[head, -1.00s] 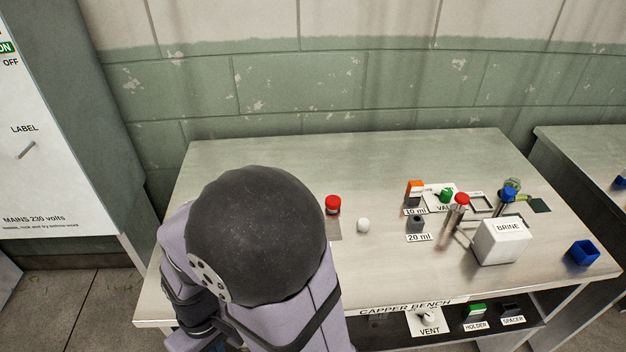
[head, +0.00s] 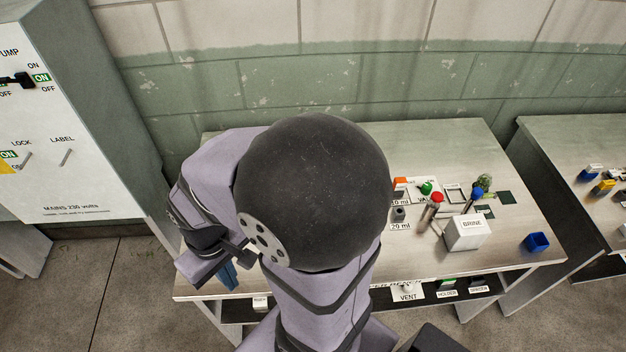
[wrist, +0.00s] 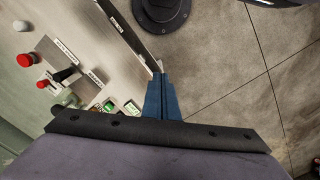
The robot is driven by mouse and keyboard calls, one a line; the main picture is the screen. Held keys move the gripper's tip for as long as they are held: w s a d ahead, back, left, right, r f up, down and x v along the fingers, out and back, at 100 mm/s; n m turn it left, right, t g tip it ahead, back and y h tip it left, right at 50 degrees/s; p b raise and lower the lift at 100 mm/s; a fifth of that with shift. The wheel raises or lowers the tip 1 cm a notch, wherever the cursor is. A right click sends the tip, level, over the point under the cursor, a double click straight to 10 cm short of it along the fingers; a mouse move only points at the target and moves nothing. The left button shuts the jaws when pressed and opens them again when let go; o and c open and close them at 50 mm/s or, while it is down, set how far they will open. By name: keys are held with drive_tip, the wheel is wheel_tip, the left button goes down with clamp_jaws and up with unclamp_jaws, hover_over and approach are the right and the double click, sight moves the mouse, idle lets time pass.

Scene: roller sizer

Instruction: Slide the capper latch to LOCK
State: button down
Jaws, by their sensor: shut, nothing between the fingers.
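My gripper (wrist: 160,98) shows in the wrist view as two blue fingers shut together with nothing between them. In the head view the gripper (head: 229,276) hangs at the bench's front left edge, partly behind my arm. In the wrist view a dark lever (wrist: 66,75) lies on the bench to the left of the fingers, between two small white labels. It may be the capper latch, but the label words are too small to read. The fingers are apart from it. In the head view my arm hides this part of the bench.
The bench (head: 440,140) carries a white BRINE box (head: 467,233), a blue open box (head: 537,242) and small knobs. In the wrist view a red knob (wrist: 25,60) stands left of the lever. A tall cabinet (head: 80,180) stands at left.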

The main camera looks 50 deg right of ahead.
wheel_tip(320, 180, up, 6)
drive_tip(key=p, duration=0.4)
drive_tip(key=w+d+f+m+t+y+b, duration=0.2)
drive_tip(key=w+d+f+m+b, duration=0.3)
drive_tip(key=d+m+b, duration=0.4)
drive_tip(key=w+d+f+m+t+y+b, duration=0.25)
drive_tip(key=d+f+m+b, duration=0.5)
drive_tip(key=m, duration=0.45)
drive_tip(key=s+d+f+m+t+h+b, duration=0.2)
drive_tip(key=d+m, duration=0.5)
drive_tip(key=d, duration=0.4)
drive_tip(key=s+d+f+m+t+h+b, duration=0.2)
drive_tip(key=s+d+m, duration=0.4)
drive_tip(key=d, duration=0.5)
wheel_tip(320, 180, down, 2)
drive_tip(key=m+t+b, duration=0.1)
drive_tip(key=m+b, duration=0.1)
drive_tip(key=shift+s+f+h+b, duration=0.25)
drive_tip(key=shift+s+h+b, duration=0.05)
drive_tip(key=shift+h+b, duration=0.05)
drive_tip(key=shift+d+t, duration=0.1)
drive_tip(key=shift+t, duration=0.15)
